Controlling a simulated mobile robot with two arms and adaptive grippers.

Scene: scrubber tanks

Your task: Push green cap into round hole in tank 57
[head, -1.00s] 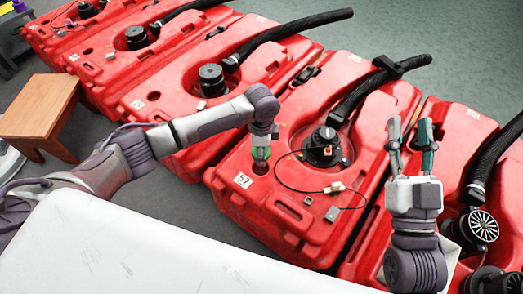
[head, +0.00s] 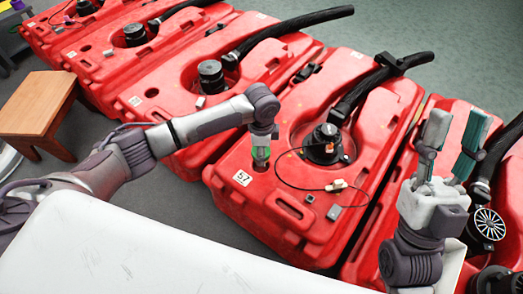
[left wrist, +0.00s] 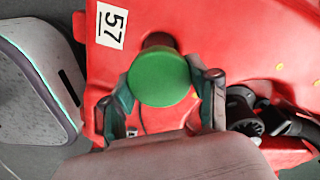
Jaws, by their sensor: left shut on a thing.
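Tank 57 (head: 235,190) is red and bears a white "57" label (head: 242,178), which also shows in the left wrist view (left wrist: 112,26). My left gripper (head: 261,150) points down over the tank's near left corner, close above the label. It is shut on the green cap (left wrist: 160,78), whose round face shows between the two fingers. In the head view the cap (head: 261,154) is a small green patch. A dark round hole (left wrist: 158,40) shows partly behind the cap; the cap hides the rest. My right gripper (head: 458,122) is open and empty, raised at the right.
A black fitting (head: 325,145) with a black hose (head: 372,88) stands on tank 57. A thin dark cable (head: 290,185) loops over its top. Several similar red tanks stand in a row. A wooden stool (head: 40,105) stands at the left. Grey floor is open at the back right.

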